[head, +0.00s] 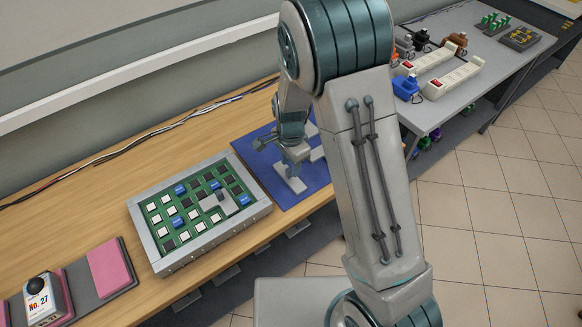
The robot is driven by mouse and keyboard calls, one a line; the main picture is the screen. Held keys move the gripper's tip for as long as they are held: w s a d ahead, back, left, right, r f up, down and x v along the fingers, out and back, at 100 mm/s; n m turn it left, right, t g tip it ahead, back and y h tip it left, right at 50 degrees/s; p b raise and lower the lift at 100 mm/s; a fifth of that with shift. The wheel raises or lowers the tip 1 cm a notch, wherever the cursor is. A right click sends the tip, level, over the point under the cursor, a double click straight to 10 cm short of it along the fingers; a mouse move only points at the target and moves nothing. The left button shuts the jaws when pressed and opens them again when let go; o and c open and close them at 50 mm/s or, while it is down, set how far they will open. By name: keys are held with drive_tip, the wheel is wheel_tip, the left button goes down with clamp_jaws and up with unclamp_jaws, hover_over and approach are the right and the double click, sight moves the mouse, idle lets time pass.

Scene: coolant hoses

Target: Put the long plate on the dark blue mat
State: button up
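The dark blue mat (262,163) lies on the wooden bench, partly hidden behind my arm. My gripper (291,165) is over the mat, pointing down. Its fingertips are small and partly covered, so I cannot tell whether they are open or shut. A pale grey flat piece (291,184) shows directly below the gripper, on or just above the mat; I cannot tell whether it is held. Another pale grey piece (317,154) shows beside it, partly hidden by my arm. A grey plate (213,207) with a dark knob sits in the grey-framed tray (160,245). I cannot tell which piece is the long plate.
The tray, left of the mat, holds white, dark and blue squares on green. A No. 27 box (40,297) and a pink pad (108,268) are at lower left. Cables run along the wall. A grey table (440,110) with power strips stands at right.

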wheel_tip(320, 180, up, 9)
drive_tip(key=s+d+r+n+t, duration=0.1)
drive_tip(key=s+d+r+n, duration=0.4)
drive_tip(key=s+d+r, duration=0.3)
drive_tip(key=s+d+r+n+t, duration=0.1)
drive_tip(key=s+d+r+n, duration=0.1)
drive_tip(key=s, duration=0.3)
drive_tip(key=s+d+r+n+t, duration=0.1)
drive_tip(key=s+d+r+n, duration=0.1)
drive_tip(key=s, duration=0.4)
drive_tip(key=shift+d+r+n, duration=0.4)
drive_tip(key=shift+d+n, duration=0.35)
drive_tip(key=shift+n, duration=0.45)
drive_tip(key=shift+s+a, duration=0.1)
